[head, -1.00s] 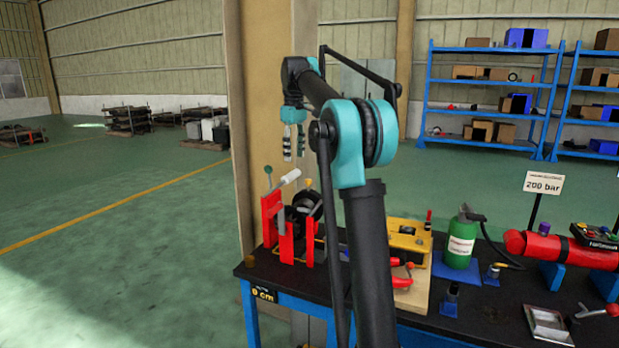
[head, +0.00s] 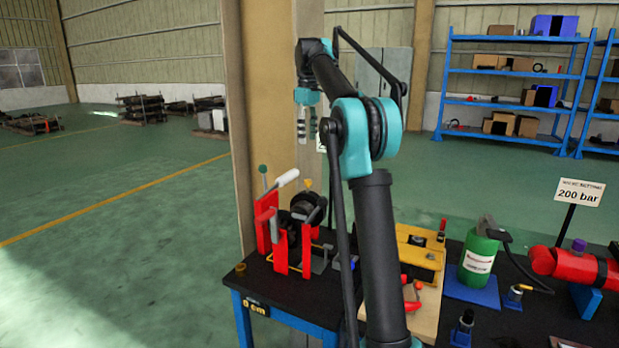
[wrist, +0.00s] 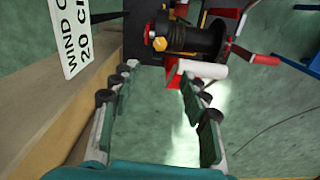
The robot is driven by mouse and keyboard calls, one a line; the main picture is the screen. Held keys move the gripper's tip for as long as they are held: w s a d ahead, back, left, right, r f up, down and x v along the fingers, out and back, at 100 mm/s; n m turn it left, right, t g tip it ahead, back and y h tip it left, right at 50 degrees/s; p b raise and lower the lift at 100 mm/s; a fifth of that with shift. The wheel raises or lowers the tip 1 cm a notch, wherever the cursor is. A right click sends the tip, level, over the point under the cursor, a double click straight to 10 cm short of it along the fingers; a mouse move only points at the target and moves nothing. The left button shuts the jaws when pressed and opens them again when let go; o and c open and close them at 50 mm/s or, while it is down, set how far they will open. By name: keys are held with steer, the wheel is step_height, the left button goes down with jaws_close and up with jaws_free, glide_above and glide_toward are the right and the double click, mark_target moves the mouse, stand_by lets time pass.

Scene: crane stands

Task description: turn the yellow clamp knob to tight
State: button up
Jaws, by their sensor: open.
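A small yellow knob (head: 308,184) shows at the top of the winch (head: 306,206), a dark drum between red uprights on the left end of the bench. In the wrist view a yellow knob (wrist: 160,44) shows at the left side of the drum (wrist: 195,38); I take it to be the same one. My gripper (head: 307,128) points down above the winch, apart from it. In the wrist view my gripper (wrist: 157,75) has its fingers spread with nothing between them, and the knob lies beyond the fingertips.
A white-handled crank (head: 288,178) sticks up beside the red uprights (head: 280,250). A tan pillar (head: 270,100) stands close behind. A yellow box (head: 420,258), green bottle (head: 478,258) and red cylinder (head: 560,264) occupy the bench to the right. Open floor lies left.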

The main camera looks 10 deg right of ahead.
mark_target(308, 180)
step_height(308, 180, down, 16)
steer(key=shift+r, duration=0.1)
stand_by(0.4)
steer(key=shift+c, duration=0.4)
jaws_close()
